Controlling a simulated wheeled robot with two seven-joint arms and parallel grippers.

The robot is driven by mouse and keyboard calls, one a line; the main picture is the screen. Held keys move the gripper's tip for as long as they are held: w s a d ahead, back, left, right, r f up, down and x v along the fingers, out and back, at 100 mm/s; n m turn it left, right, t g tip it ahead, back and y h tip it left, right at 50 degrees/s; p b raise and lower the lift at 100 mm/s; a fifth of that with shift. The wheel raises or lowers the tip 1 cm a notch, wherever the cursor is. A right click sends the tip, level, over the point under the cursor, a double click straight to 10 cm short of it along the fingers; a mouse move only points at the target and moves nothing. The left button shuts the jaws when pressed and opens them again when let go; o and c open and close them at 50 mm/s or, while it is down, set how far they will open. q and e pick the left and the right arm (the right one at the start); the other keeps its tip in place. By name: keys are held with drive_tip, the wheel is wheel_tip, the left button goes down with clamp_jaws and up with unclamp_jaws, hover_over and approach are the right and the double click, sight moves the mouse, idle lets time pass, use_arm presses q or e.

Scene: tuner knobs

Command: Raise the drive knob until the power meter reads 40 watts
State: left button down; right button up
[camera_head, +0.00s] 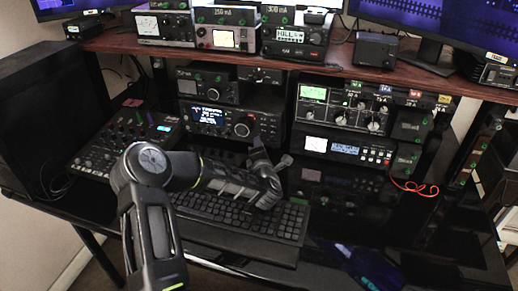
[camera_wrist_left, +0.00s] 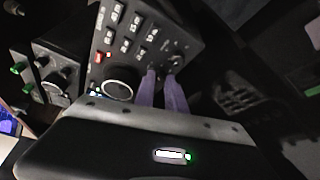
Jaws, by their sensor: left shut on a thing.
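My left arm reaches over the keyboard. Its gripper (camera_head: 259,150) is at the lower right of a black radio (camera_head: 215,117) with a lit display and a large dial (camera_head: 242,130). In the left wrist view the two purple fingers (camera_wrist_left: 160,84) are close together against a black panel (camera_wrist_left: 143,43). They are shut on a small control whose shape they hide; I take it for the drive knob but cannot read its label. A large round dial (camera_wrist_left: 118,90) is left of the fingers. Two needle meters (camera_head: 148,25) (camera_head: 223,39) stand on the shelf; I cannot read watts on either.
The black keyboard (camera_head: 286,220) lies under my left arm. A mixer (camera_head: 120,140) is at the left. More radios (camera_head: 345,149) stand at the right, with an orange cable (camera_head: 415,188). The wooden shelf (camera_head: 375,60) overhangs the radios. The dark glossy desk at lower right looks mostly clear.

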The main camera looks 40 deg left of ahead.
idle(0.3)
use_arm(q)
drive_tip(key=c, duration=1.4)
unclamp_jaws()
drive_tip(key=shift+s+d, duration=0.1)
drive_tip(key=v, duration=0.7)
drive_tip(key=shift+s+d+b, duration=0.1)
drive_tip(key=shift+s+b, duration=0.15)
drive_tip(key=shift+b, duration=0.1)
